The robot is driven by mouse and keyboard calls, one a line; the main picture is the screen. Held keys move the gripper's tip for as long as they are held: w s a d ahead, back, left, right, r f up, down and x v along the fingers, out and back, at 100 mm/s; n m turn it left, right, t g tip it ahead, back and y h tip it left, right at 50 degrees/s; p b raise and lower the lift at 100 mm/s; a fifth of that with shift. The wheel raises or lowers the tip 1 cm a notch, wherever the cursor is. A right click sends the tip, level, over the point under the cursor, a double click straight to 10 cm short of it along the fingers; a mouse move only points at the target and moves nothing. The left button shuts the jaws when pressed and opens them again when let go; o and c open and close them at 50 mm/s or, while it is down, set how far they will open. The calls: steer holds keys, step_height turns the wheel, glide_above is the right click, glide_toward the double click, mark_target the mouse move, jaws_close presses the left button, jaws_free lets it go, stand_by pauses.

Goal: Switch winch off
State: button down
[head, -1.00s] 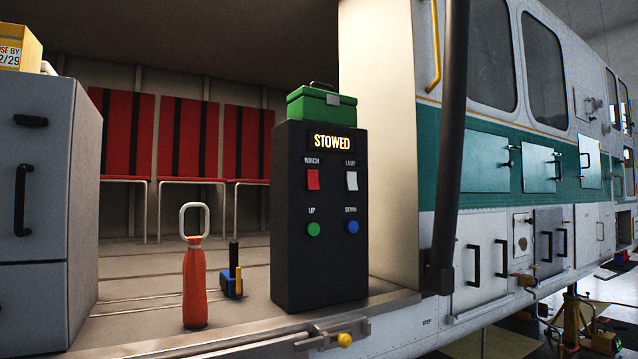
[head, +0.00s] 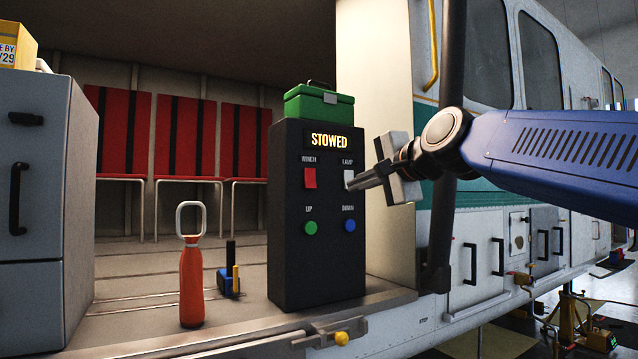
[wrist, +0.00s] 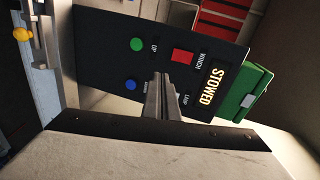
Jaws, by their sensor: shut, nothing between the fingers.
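The black winch control panel (head: 290,250) stands upright on the cabin floor, its lit display (head: 329,141) reading STOWED. Below the display are the red winch switch (head: 310,178) on the left and the white lamp switch (head: 349,175) on the right. Under them are the green UP button (head: 311,228) and blue DOWN button (head: 349,226). My gripper (head: 350,187) is shut and empty, its tips at or just before the lower part of the lamp switch, right of the winch switch. In the wrist view the shut fingers (wrist: 162,78) hide the lamp switch; the red winch switch (wrist: 182,55) is clear.
A green case (head: 320,105) sits on top of the panel. An orange bottle-like item (head: 191,285) with a loop handle stands to the left on the floor. A dark pole (head: 450,120) rises right of the panel, behind my arm. A grey cabinet (head: 45,200) stands far left.

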mark_target(313, 184)
steer(key=r, duration=0.1)
steer(key=a+r, duration=0.1)
steer(key=r, duration=0.1)
steer(key=shift+w+a+m+y, duration=0.3)
steer(key=shift+w+a+m, duration=0.05)
steer(key=shift+w+m, duration=0.05)
steer(key=x, duration=1.4)
steer(key=shift+w+d+r, duration=0.1)
steer(key=shift+r, duration=0.1)
steer(key=shift+w+f, duration=0.1)
steer(key=shift+w, duration=0.05)
